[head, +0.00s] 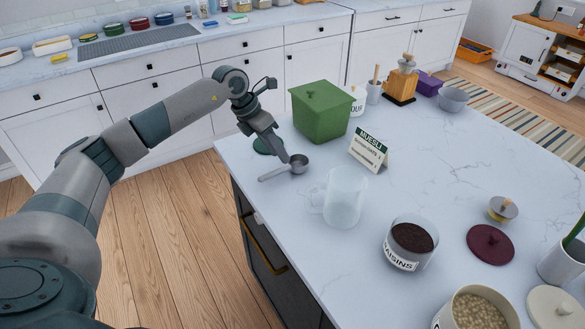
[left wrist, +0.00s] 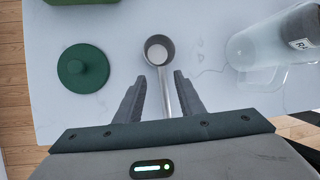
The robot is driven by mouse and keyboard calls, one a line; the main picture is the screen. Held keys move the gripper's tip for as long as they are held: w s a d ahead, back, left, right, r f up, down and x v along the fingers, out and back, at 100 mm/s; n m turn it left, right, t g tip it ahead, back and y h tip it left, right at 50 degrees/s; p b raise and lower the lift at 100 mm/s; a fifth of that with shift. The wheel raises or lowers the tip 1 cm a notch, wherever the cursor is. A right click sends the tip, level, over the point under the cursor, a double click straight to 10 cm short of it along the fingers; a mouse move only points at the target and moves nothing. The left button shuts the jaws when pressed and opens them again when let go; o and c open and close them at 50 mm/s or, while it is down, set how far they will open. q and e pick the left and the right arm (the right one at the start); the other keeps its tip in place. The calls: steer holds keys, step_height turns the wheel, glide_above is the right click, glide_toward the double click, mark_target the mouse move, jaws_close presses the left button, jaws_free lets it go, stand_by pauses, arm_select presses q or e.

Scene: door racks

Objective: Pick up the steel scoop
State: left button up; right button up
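The steel scoop (head: 298,163) lies on the white marble worktop near its left edge, its handle pointing left toward that edge in the head view. In the left wrist view the scoop's round bowl (left wrist: 158,50) is just beyond the fingertips, and its handle runs back between the two fingers. My left gripper (left wrist: 161,82) is open, with a finger on either side of the handle and a gap on each side. In the head view the left gripper (head: 281,157) is over the scoop's handle. My right gripper is in neither view.
A green lidded canister (head: 322,112) stands behind the scoop, with a dark green round lid (left wrist: 83,68) beside it. A clear jug (head: 343,198) is close on the right. A muesli card (head: 369,150) and a raisins jar (head: 409,243) stand farther right.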

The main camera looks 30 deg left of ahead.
arm_select(q)
steer(key=shift+d+f+p, duration=0.25)
steer(key=shift+f+p, duration=0.3)
steer(key=shift+p, duration=0.15)
steer(key=p+x, duration=0.1)
steer(key=x, duration=0.2)
steer(key=shift+s+p, duration=0.15)
steer(key=shift+p, duration=0.25)
steer(key=shift+d+f, duration=0.15)
steer(key=shift+f, duration=0.4)
jaws_close()
